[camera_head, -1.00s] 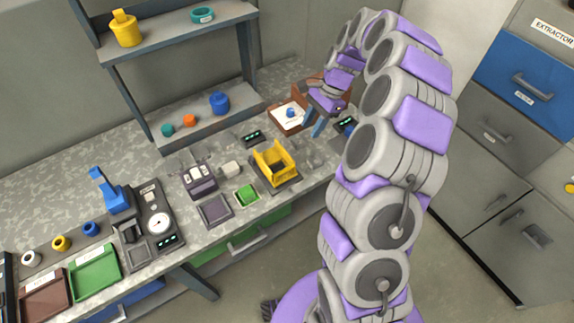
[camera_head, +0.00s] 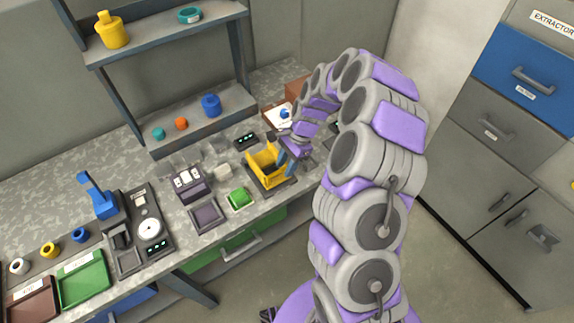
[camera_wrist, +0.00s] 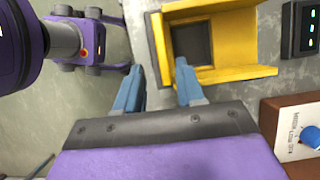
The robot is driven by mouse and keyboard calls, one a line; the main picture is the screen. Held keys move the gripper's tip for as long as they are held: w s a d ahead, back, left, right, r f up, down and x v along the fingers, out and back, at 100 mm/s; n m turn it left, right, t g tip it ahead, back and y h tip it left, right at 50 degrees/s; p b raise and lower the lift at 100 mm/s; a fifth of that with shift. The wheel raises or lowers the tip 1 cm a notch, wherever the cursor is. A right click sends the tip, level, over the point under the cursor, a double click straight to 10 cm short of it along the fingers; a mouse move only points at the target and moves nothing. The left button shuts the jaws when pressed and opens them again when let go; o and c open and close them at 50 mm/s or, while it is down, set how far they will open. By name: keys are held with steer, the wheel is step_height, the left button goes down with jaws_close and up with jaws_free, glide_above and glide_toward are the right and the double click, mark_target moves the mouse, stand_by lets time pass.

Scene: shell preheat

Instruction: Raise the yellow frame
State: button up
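The yellow frame (camera_head: 262,173) stands on a dark base on the bench, and my arm partly covers its right side in the head view. In the wrist view the yellow frame (camera_wrist: 238,74) shows from above as an angular channel around a dark square opening. My gripper (camera_wrist: 158,80) has two blue fingers spread apart. One finger is at the near-left edge of the frame, by its opening, and the other is outside it to the left. A yellow wall lies between the fingers in this view. Whether they touch it I cannot tell. The gripper (camera_head: 290,157) is beside the frame in the head view.
A box with a blue knob (camera_wrist: 308,137) is right of the gripper. A dark box with lit indicators (camera_wrist: 302,30) stands beyond the frame. A green block (camera_head: 239,198) and a dark device (camera_head: 187,182) are left of the frame. A shelf (camera_head: 190,130) stands behind.

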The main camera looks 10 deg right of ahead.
mark_target(275, 179)
steer(key=a, duration=0.3)
steer(key=shift+a+f, duration=0.1)
steer(key=shift+a, duration=0.3)
steer(key=shift+c, duration=0.5)
steer(key=d, duration=0.3)
steer(key=c, duration=0.5)
steer(key=shift+d, duration=0.15)
steer(key=shift+c, duration=0.5)
steer(key=shift+s+a, duration=0.1)
steer(key=shift+a, duration=0.75)
jaws_close()
